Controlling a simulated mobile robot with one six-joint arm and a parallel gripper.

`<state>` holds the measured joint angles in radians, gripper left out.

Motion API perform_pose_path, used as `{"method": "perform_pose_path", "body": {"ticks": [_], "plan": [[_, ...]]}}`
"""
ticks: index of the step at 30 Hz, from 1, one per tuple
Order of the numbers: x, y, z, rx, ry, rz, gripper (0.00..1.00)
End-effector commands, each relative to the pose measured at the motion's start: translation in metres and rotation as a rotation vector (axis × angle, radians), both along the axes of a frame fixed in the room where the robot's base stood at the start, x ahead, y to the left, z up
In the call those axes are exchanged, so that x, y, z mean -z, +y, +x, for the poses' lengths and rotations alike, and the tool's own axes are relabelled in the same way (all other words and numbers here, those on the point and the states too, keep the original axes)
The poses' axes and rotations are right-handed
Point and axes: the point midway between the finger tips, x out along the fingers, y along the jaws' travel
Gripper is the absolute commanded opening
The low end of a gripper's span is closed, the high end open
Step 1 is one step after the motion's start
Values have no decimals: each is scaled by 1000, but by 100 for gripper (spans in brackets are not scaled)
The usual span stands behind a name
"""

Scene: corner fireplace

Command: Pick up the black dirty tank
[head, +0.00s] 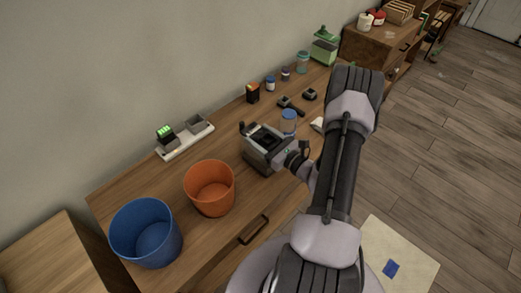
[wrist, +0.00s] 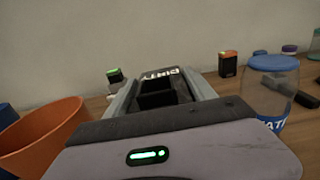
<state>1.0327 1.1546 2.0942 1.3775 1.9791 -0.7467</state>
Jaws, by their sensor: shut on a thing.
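The black dirty tank (wrist: 155,98) is a dark open box with pale lettering on its far rim in the wrist view. It sits between the two grey fingers of my gripper (wrist: 160,86), which is shut on it. In the head view my gripper (head: 267,149) is over the wooden worktop, with the tank's dark openings (head: 262,138) showing between the fingers. The tank's underside is hidden, so I cannot tell whether it touches the worktop.
An orange bin (head: 210,190) and a blue bin (head: 147,235) are left of my gripper on the worktop (head: 160,180). A white tray (head: 186,142) with small blocks is behind. A blue-lidded jar (head: 289,122) is close on the right; dark tools (head: 290,105) lie beyond.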

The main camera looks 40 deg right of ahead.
Motion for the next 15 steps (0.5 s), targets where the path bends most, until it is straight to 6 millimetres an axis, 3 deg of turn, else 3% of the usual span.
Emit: {"method": "perform_pose_path", "body": {"ticks": [1, 3, 11, 15], "plan": [[0, 0, 0, 0, 0, 0, 11], [0, 0, 0, 0, 0, 0, 0], [-1, 0, 0, 0, 0, -1, 0], [-11, 0, 0, 0, -1, -2, 0]]}}
